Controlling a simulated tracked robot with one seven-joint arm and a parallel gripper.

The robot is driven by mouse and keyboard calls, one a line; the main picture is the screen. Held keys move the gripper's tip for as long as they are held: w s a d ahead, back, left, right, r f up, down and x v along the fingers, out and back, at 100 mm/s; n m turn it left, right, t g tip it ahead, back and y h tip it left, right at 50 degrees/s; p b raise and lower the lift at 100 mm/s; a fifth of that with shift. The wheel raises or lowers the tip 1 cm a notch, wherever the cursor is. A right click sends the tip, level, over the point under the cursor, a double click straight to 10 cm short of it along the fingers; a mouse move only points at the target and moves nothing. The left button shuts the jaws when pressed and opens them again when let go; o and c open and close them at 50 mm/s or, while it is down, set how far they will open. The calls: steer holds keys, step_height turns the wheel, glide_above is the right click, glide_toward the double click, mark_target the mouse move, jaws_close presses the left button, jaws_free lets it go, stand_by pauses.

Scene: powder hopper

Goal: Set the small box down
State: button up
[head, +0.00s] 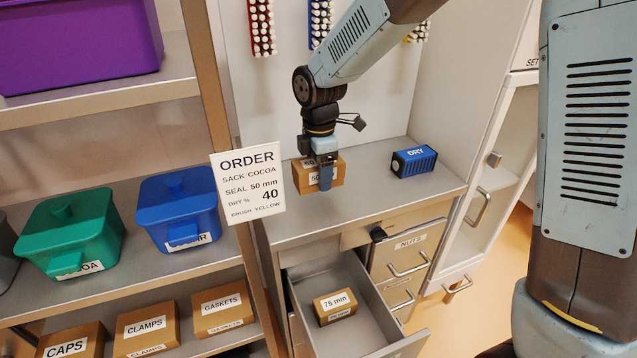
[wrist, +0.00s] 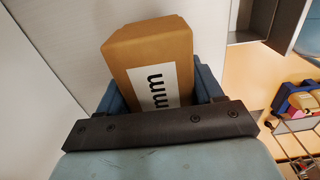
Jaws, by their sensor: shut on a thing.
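A small brown cardboard box (head: 303,176) with a white label is at the left part of the grey cabinet top (head: 384,204). My gripper (head: 325,178) is shut on it from above, and a finger covers part of the label. In the wrist view the box (wrist: 130,48) sits between the blue fingers, and "mm" shows on its label. The rest of the label is hidden. I cannot tell whether the box touches the cabinet top or is held just above it.
A blue DRY unit (head: 414,161) stands on the right of the cabinet top. Below, an open drawer (head: 377,318) holds a box marked 75 mm (head: 335,306). An ORDER sign (head: 248,184) stands at the left. The top between the held box and DRY unit is clear.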

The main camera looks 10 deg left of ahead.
steer(key=shift+w+a+f, duration=0.1)
steer(key=shift+w+f, duration=0.2)
steer(key=shift+f, duration=0.2)
steer(key=shift+w+a+f, duration=0.1)
steer(key=shift+w+f, duration=0.15)
steer(key=shift+f, duration=0.2)
step_height(320, 180, down, 3)
steer(key=shift+r, duration=0.2)
steer(key=o, duration=1.1)
steer(key=shift+o, duration=0.2)
step_height(320, 180, up, 12)
steer(key=shift+r, duration=0.1)
steer(key=shift+d, duration=0.1)
